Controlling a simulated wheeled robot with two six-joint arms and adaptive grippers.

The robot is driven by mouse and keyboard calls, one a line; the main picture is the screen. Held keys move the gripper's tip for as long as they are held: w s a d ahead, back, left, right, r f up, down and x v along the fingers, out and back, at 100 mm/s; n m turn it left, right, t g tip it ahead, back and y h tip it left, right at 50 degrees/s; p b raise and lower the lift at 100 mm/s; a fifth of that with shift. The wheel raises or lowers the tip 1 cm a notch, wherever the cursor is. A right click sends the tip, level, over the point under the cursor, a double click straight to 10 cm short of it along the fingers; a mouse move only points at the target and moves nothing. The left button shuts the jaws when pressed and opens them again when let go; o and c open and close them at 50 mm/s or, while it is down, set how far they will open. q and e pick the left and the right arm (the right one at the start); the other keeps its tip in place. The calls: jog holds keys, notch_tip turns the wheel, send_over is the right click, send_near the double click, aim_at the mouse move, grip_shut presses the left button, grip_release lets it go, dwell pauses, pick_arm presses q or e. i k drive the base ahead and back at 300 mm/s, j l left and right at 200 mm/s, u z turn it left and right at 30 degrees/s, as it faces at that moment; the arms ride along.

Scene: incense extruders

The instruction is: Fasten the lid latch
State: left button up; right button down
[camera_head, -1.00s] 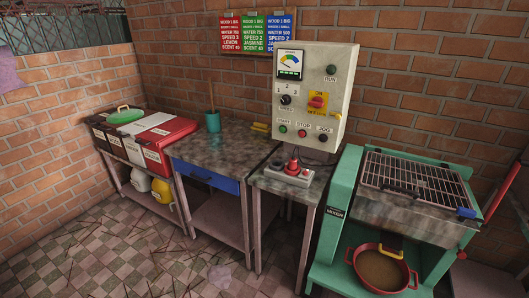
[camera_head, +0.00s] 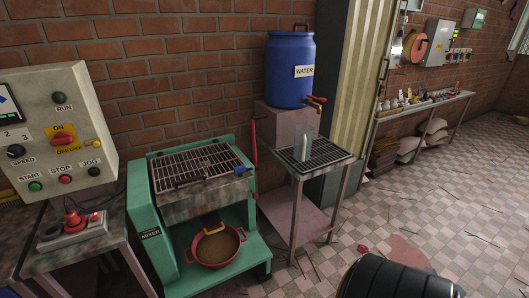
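The green mixer (camera_head: 160,215) stands left of centre against the brick wall. Its barred metal lid (camera_head: 195,162) lies flat over the top of the tub, with a dark handle at its front edge. A small latch (camera_head: 241,171) sits at the lid's front right corner; it is too small to tell its position. Neither of my grippers is in view. A dark rounded part of my arm shows at the bottom right, away from the mixer.
A red pan (camera_head: 216,262) sits on the mixer's lower shelf. A control box (camera_head: 75,135) and red-knobbed switch (camera_head: 72,219) stand at left. A blue water barrel (camera_head: 290,70) and a rack table (camera_head: 345,157) stand right of the mixer. The tiled floor (camera_head: 320,265) in front is mostly clear.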

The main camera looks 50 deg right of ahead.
aim_at(239, 170)
jog(key=z, duration=1.35)
